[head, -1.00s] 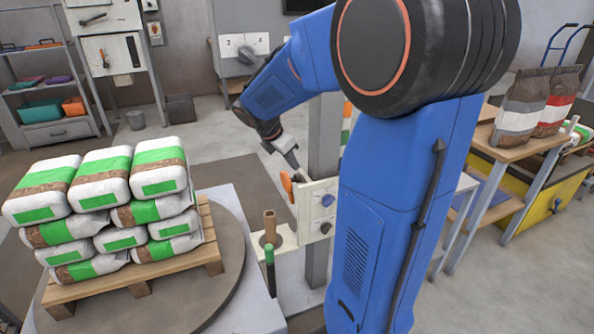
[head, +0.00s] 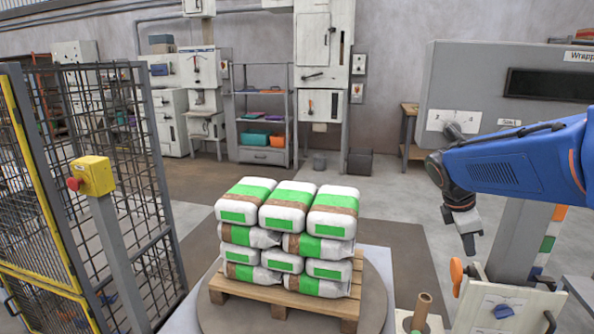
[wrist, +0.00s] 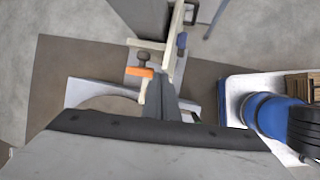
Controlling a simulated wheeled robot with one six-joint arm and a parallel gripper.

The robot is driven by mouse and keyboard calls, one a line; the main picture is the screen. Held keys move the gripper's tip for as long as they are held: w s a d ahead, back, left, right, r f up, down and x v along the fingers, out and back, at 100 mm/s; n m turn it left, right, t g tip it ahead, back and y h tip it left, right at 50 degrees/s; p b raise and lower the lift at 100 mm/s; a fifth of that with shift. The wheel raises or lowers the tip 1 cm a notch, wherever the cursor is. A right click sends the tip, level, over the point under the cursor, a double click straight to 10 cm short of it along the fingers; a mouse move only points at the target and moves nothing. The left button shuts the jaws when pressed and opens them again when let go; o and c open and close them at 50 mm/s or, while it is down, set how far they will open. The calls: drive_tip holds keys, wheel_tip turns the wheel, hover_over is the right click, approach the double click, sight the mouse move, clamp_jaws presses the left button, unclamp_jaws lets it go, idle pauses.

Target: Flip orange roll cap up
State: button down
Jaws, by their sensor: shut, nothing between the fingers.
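The orange cap (head: 457,272) stands at the left end of a cream panel (head: 480,313) at the lower right of the head view. It also shows in the wrist view (wrist: 140,72), just left of the fingers, beside a dark round knob. My gripper (head: 469,250) points down, shut and empty, slightly above and to the right of the cap in the head view. The fingers (wrist: 163,95) also show in the wrist view. I cannot tell whether they touch the cap.
A pallet (head: 283,300) of white and green bags stands on a round turntable left of the panel. A brown tube (head: 421,311) stands between them. A grey machine post rises behind my gripper. A mesh fence and a yellow button box (head: 93,176) are at left.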

drive_tip(key=s+a+f+m+t+y, duration=0.1)
drive_tip(key=s+a+f+m+y, duration=0.1)
drive_tip(key=s+a+m, duration=0.5)
drive_tip(key=s+a+f+m+t+y, duration=0.2)
drive_tip(key=s+a+m, duration=0.6)
drive_tip(key=s, duration=0.6)
drive_tip(key=shift+a+f+t+y, duration=0.3)
drive_tip(key=shift+a+f+y, duration=0.2)
drive_tip(key=shift+y, duration=0.1)
